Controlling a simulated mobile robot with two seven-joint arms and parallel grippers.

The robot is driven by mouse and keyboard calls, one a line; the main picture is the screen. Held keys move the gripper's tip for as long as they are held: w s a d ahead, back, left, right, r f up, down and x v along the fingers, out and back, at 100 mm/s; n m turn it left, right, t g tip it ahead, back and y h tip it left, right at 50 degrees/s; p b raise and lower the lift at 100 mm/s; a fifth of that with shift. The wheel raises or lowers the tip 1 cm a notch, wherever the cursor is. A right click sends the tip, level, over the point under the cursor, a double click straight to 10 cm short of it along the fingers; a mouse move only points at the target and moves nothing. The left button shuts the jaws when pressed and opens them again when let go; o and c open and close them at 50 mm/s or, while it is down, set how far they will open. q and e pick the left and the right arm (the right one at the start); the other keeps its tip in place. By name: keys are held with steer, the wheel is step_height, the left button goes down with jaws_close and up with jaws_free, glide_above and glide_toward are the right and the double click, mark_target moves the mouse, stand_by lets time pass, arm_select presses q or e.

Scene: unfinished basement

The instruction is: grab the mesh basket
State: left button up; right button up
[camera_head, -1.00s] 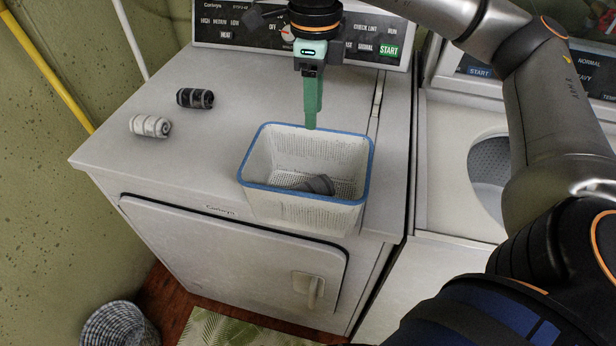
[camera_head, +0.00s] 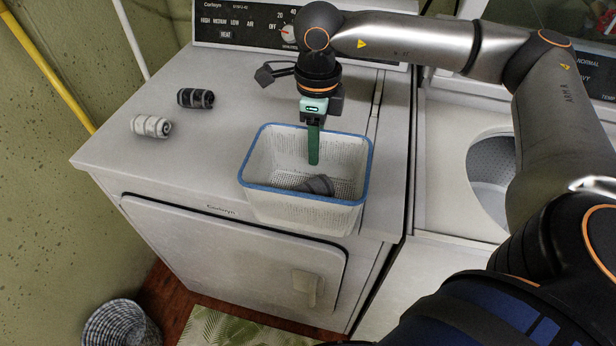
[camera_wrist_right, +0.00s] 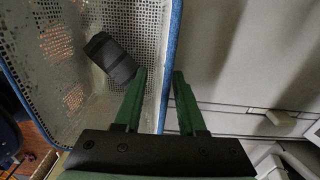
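The white mesh basket (camera_head: 262,178) with a blue rim stands upright on the front right part of the dryer top. A dark grey item (camera_head: 318,185) lies inside it. My right gripper (camera_head: 313,160) points down at the basket's far side, one green finger showing inside it. In the right wrist view the open fingers (camera_wrist_right: 159,75) stand on either side of the basket's blue-rimmed wall (camera_wrist_right: 172,45), with a gap left between them. The dark item also shows in that view (camera_wrist_right: 110,58). My left gripper is not in view.
A black-and-grey roll (camera_head: 195,98) and a white-grey roll (camera_head: 151,126) lie on the dryer top (camera_head: 215,150) to the left. The control panel (camera_head: 240,25) rises behind. A washer (camera_head: 445,195) stands on the right. A woven basket (camera_head: 118,325) is on the floor.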

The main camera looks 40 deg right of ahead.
jaws_close()
stand_by(0.5)
steer(key=shift+r, duration=0.15)
